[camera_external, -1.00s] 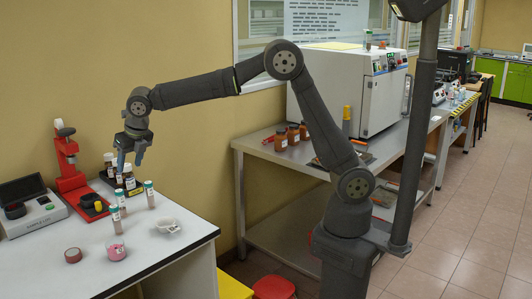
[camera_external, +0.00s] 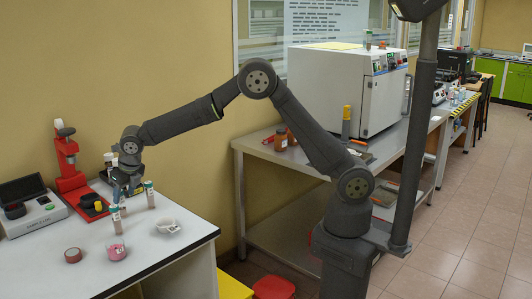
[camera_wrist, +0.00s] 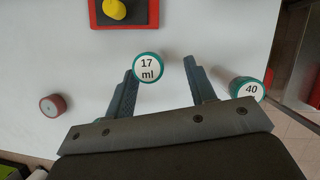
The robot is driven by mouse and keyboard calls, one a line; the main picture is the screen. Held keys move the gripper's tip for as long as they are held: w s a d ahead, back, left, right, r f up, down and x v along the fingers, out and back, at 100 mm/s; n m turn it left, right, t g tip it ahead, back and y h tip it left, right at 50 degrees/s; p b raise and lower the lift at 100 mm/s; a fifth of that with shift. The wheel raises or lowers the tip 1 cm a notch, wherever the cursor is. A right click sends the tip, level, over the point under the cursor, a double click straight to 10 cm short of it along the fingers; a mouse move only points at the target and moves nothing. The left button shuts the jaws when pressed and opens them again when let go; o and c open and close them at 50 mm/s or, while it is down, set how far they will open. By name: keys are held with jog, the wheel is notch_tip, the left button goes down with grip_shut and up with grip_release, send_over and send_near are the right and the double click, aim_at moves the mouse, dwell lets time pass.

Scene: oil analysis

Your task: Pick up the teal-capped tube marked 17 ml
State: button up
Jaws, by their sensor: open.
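In the wrist view the teal-capped tube marked 17 ml (camera_wrist: 148,67) is seen from above, its cap between the fingertips of my gripper (camera_wrist: 161,75), closer to the left finger. My gripper is open and empty. In the external view my gripper (camera_external: 126,190) is low over the white table, just above a teal-capped tube (camera_external: 117,222) that appears to be this one; its cap is hard to make out there. A second teal-capped tube marked 40 (camera_wrist: 248,89) stands just outside the right finger. It appears to be the upright tube to the right in the external view (camera_external: 150,198).
A red stand (camera_external: 67,165) with a yellow item (camera_wrist: 114,9) at its base is beyond the tube. The table edge (camera_wrist: 277,60) is at right in the wrist view.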

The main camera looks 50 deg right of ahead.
aim_at(122, 205)
jog(key=x, duration=0.5)
jog(key=shift+s+a+f, duration=0.15)
jog(key=shift+s+a, duration=0.05)
jog(key=shift+a, duration=0.1)
jog(key=shift+c, duration=0.4)
jog(key=c, duration=1)
